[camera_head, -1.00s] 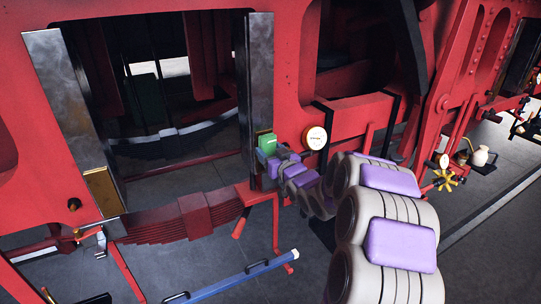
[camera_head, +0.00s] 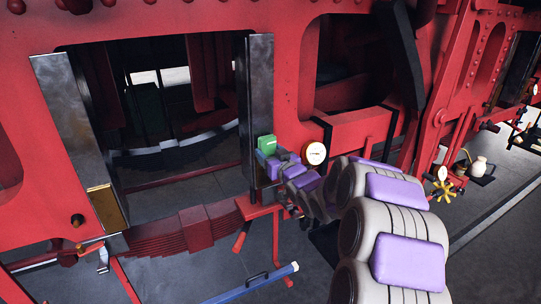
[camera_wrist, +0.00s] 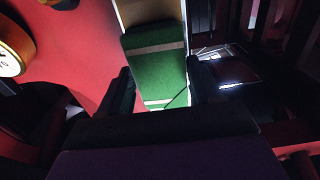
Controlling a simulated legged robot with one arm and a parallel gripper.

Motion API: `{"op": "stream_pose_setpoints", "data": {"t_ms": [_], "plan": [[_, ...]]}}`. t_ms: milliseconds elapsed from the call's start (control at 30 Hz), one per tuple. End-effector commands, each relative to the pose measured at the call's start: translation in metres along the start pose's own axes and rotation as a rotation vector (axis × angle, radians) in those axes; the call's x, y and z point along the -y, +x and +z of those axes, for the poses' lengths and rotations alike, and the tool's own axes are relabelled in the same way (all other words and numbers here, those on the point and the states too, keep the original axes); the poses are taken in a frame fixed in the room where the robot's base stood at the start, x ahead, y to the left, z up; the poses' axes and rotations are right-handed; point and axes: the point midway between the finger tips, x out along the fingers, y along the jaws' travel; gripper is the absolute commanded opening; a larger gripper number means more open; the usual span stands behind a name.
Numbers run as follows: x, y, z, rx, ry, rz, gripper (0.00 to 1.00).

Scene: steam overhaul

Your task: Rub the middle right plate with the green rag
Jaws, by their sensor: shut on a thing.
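My gripper (camera_head: 268,153) is shut on the green rag (camera_head: 266,142), which looks like a folded block with pale stripes. In the wrist view the rag (camera_wrist: 155,65) sits between the two fingers (camera_wrist: 160,82). The middle right plate (camera_head: 257,100) is a tall, dark, scuffed metal strip on the right side of the large red frame opening. The rag is in front of its lower part, at its right edge in the head view. In the wrist view a pale strip (camera_wrist: 150,12) shows behind the rag. I cannot tell whether the rag touches the plate.
A round white gauge (camera_head: 314,153) is close right of my gripper. A matching plate (camera_head: 75,120) with a brass lower part stands left of the opening. A red leaf spring (camera_head: 185,232) is below, with a blue bar (camera_head: 255,284) in front. Grey floor is open at lower left.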

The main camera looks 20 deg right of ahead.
Motion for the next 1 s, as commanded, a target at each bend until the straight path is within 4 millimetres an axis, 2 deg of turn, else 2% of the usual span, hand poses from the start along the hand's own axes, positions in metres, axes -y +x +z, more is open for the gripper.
{"op": "stream_pose_setpoints", "data": {"t_ms": [167, 533, 767, 1000], "plan": [[0.0, 0.001, 0.008, 0.002, 0.001, 0.0, 0.3], [0.001, 0.004, 0.038, 0.002, 0.0, -0.001, 0.3], [0.001, 0.004, 0.044, 0.002, 0.0, -0.001, 0.3], [0.001, 0.003, 0.062, 0.005, 0.001, -0.001, 0.3]]}}
